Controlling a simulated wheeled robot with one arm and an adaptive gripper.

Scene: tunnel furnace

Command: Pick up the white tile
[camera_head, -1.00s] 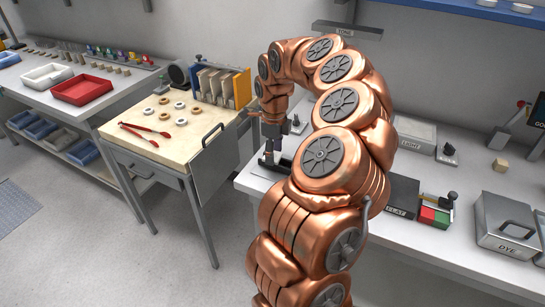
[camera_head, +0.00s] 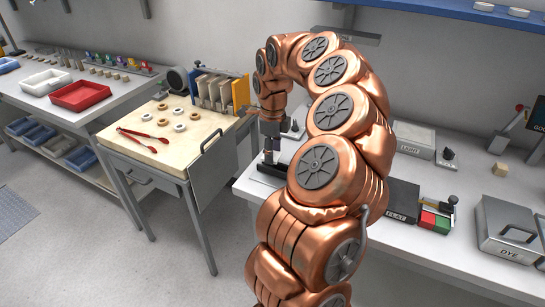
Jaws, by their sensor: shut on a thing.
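My gripper (camera_head: 270,157) points down over a dark, low holder (camera_head: 272,172) at the left end of the right-hand white bench. Its fingers are small in the picture and closed together. A tiny pale patch shows at the fingertips, where the white tile is held, but its outline is too small to make out. My copper arm hides the bench area just right of the gripper. I cannot tell whether the tile touches the holder.
A wooden-topped table (camera_head: 140,137) on the left bears red tongs (camera_head: 143,136), several rings and a rack of plates (camera_head: 217,90). The bench bears a grey LIGHT box (camera_head: 414,141), a FLAT box (camera_head: 402,200) and a DYE box (camera_head: 510,228). A blue shelf (camera_head: 460,10) hangs above.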

